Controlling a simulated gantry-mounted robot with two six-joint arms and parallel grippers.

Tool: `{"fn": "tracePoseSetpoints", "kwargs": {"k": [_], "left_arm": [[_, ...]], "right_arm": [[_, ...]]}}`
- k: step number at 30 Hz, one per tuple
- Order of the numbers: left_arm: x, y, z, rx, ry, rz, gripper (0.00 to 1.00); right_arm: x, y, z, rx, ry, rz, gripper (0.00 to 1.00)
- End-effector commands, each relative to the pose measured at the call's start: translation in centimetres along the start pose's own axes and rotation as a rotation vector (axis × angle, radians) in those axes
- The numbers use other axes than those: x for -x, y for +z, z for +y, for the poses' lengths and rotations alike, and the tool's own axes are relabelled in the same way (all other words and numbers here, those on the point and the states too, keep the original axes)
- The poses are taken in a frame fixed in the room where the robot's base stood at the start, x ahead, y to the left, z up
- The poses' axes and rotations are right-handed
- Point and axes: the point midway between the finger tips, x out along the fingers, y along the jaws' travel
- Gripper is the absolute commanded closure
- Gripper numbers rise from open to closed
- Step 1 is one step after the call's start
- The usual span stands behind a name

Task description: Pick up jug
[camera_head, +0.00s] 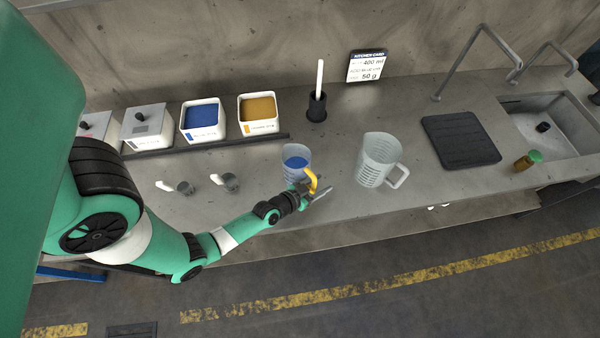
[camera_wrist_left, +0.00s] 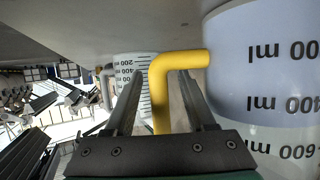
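A small clear jug (camera_head: 294,160) with a yellow handle (camera_head: 312,182) and blue contents stands on the grey counter near its front edge. A larger clear jug (camera_head: 378,160) with a pale handle stands to its right. My left gripper (camera_head: 314,190) is at the yellow handle. In the left wrist view, the yellow handle (camera_wrist_left: 162,95) lies between my two open fingers (camera_wrist_left: 160,78), with a gap on its left. The small jug's marked wall (camera_wrist_left: 262,70) fills the right side. The larger jug (camera_wrist_left: 132,68) shows behind the fingers. My right gripper is not in view.
Tubs of blue powder (camera_head: 203,122) and orange powder (camera_head: 259,115) stand at the back. Two small scoops or cups (camera_head: 228,182) lie left of the small jug.

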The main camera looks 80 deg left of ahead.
Motion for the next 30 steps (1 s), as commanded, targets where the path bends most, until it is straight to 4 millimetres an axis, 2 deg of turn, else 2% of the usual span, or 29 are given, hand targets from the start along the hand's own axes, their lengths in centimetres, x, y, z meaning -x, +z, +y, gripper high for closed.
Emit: {"fn": "tracePoseSetpoints", "kwargs": {"k": [1,6,9,30], "left_arm": [[0.01,0.00,0.00,0.000,0.000,0.000,0.55],[0.03,0.01,0.00,0.000,0.000,0.000,0.85],[0.04,0.02,-0.01,0.001,0.000,0.000,1.00],[0.05,0.01,-0.01,0.001,0.000,0.000,1.00]], "right_arm": [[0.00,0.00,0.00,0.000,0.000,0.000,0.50],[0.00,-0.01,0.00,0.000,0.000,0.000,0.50],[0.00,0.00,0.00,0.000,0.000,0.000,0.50],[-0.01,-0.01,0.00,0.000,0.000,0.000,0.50]]}}
